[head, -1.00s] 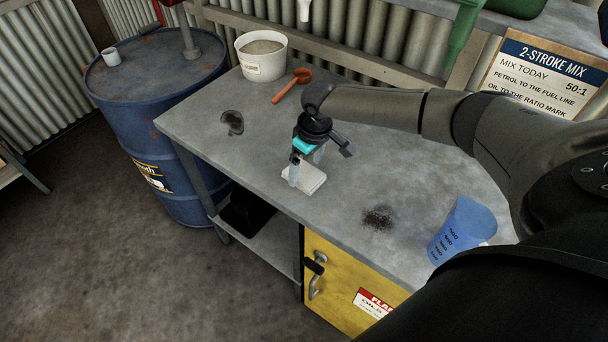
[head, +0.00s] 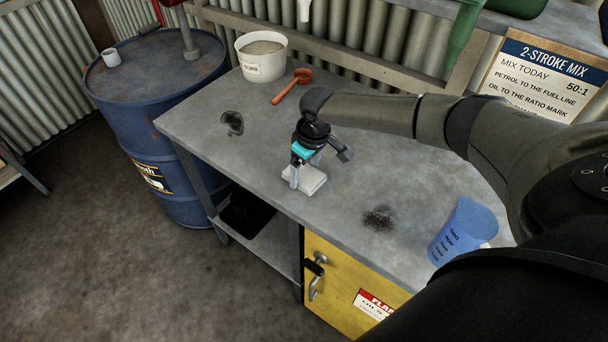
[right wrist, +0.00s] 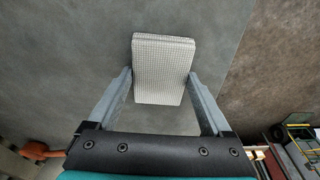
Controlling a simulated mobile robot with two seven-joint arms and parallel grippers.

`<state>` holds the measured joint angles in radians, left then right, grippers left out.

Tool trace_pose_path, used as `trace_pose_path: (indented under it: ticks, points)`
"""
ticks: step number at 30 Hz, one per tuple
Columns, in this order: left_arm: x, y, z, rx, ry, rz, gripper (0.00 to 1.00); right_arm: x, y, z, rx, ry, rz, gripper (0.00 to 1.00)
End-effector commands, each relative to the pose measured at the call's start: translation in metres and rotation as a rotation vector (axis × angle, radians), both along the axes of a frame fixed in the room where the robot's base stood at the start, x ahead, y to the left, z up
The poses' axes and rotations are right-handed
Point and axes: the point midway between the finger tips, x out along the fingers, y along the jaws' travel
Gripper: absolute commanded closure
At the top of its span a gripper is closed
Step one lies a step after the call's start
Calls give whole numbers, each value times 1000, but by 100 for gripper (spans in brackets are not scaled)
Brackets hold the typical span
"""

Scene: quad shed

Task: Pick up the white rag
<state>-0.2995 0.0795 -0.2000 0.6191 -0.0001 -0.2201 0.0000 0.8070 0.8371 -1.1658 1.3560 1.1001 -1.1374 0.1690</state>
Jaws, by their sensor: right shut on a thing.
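The white rag (head: 313,182) is a small folded block near the front edge of the grey bench. It also shows in the right wrist view, with a fine checked weave, as a pale pad (right wrist: 164,68). My right gripper (head: 304,182) points down over it, with its fingers at the rag. In the right wrist view, the two fingers of my right gripper (right wrist: 163,82) stand on either side of the rag and are shut on it. I cannot tell whether the rag is clear of the bench top. My left gripper is not in view.
A blue measuring jug (head: 462,230) stands at the bench's right. A white bucket (head: 262,58) and an orange-red tool (head: 291,86) are at the back left. Dark stains (head: 378,218) mark the bench (head: 250,160). A blue drum (head: 180,120) stands left; a yellow cabinet (head: 340,285) is below.

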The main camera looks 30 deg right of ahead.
Motion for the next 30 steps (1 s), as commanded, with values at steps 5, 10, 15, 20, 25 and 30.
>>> trace_pose_path:
  ticks: [5,10,15,20,25,30]
  points:
    - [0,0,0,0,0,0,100,0,0,0,0,-1,0,70]
    - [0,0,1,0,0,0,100,0,0,4,0,-1,0,70]
    - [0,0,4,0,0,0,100,1,0,21,1,-3,0,70]
    - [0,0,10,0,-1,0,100,1,0,56,2,-6,0,70]
    - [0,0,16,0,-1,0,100,2,0,108,1,-7,1,70]
    - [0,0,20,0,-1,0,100,1,0,154,1,-6,1,70]
